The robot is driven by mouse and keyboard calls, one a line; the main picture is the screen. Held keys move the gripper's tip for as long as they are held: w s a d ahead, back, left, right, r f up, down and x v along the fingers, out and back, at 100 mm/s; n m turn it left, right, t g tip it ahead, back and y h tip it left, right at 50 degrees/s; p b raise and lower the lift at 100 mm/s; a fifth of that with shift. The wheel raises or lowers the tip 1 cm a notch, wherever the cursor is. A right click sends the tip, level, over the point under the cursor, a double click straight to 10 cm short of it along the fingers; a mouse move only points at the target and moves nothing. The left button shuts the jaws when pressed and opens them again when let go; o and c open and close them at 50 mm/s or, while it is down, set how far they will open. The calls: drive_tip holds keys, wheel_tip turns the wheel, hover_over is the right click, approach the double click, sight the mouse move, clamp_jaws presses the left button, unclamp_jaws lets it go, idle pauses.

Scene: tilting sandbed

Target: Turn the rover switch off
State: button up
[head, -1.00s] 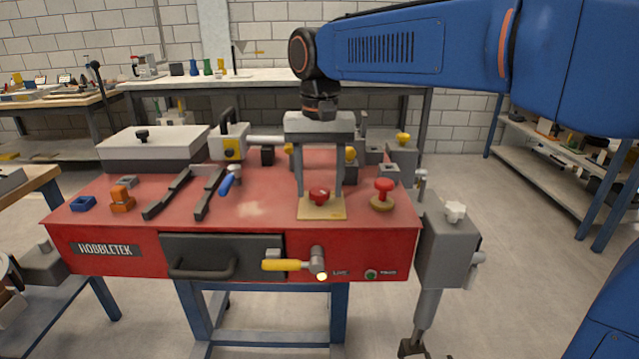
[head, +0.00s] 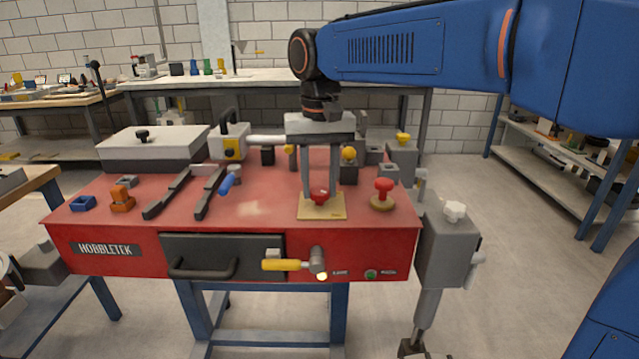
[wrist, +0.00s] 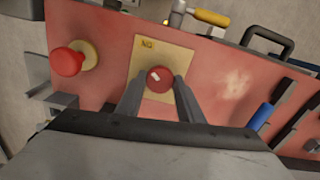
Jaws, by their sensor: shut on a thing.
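A red round knob (head: 319,199) with a short white mark on top sits on a square tan plate (head: 334,213) near the front right of the red bench. In the wrist view the knob (wrist: 159,80) is between my two fingers, and the mark is tilted. My gripper (head: 320,190) points straight down and is shut on this knob; the fingers (wrist: 157,90) hide part of its sides. The plate (wrist: 176,50) has small dark lettering, too blurred to read surely. No label reading "rover" is legible.
A red mushroom button (head: 384,190) on a round yellowish base stands just right of the plate. A yellow-handled lever (head: 282,265) and a lit lamp (head: 322,276) are on the front face. A blue handle (head: 228,182) and dark rails (head: 168,192) lie left. Bare red surface lies between.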

sight(320, 190)
drive_tip(key=n, duration=0.8)
drive_tip(key=shift+n, duration=0.4)
drive_tip(key=n, duration=0.3)
drive_tip(key=shift+n, duration=2.3)
drive_tip(key=o, duration=1)
drive_tip(key=shift+o, duration=0.2)
wheel_tip(320, 190, up, 18)
drive_tip(key=shift+f, duration=0.25)
